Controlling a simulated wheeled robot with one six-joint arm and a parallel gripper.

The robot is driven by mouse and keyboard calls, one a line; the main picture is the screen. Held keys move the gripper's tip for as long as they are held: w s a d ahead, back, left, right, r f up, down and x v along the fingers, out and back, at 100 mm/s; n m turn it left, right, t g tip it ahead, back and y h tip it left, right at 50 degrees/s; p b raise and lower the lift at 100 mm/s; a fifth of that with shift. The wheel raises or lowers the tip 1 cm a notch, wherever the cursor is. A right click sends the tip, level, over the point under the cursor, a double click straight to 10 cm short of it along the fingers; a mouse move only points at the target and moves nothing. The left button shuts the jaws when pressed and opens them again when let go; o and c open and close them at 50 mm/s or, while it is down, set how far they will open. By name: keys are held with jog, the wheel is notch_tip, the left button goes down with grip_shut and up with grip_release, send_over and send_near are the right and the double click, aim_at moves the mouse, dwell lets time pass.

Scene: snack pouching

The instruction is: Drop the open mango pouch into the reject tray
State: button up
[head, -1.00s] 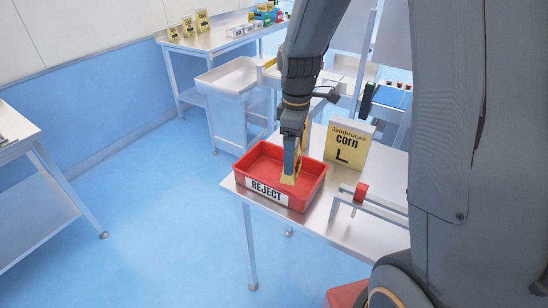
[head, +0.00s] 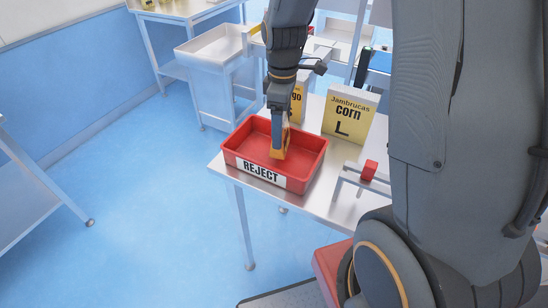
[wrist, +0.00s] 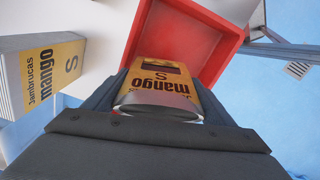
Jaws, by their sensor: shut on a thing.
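My gripper (head: 279,138) points down over the red reject tray (head: 309,166), shut on the yellow mango pouch (head: 279,153). In the wrist view, the mango pouch (wrist: 165,84), marked S, sits between the fingers with its wide silvery mouth toward the camera. The pouch's lower end appears within the tray's outline; I cannot tell whether it touches the floor of the tray. The reject tray also shows behind the pouch in the wrist view (wrist: 192,40).
A standing mango pack (head: 298,103) is partly hidden behind my gripper; it shows at left in the wrist view (wrist: 45,75). A large corn pack (head: 350,117) stands right of it. A metal frame with a red block (head: 369,170) is at the table's right.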

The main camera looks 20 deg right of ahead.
jog(key=shift+f, duration=0.2)
jog(key=o, duration=1.1)
jog(key=shift+r, duration=0.1)
jog(key=shift+r+b, duration=0.95)
jog(key=shift+r, duration=2.9)
jog(key=shift+d, duration=0.1)
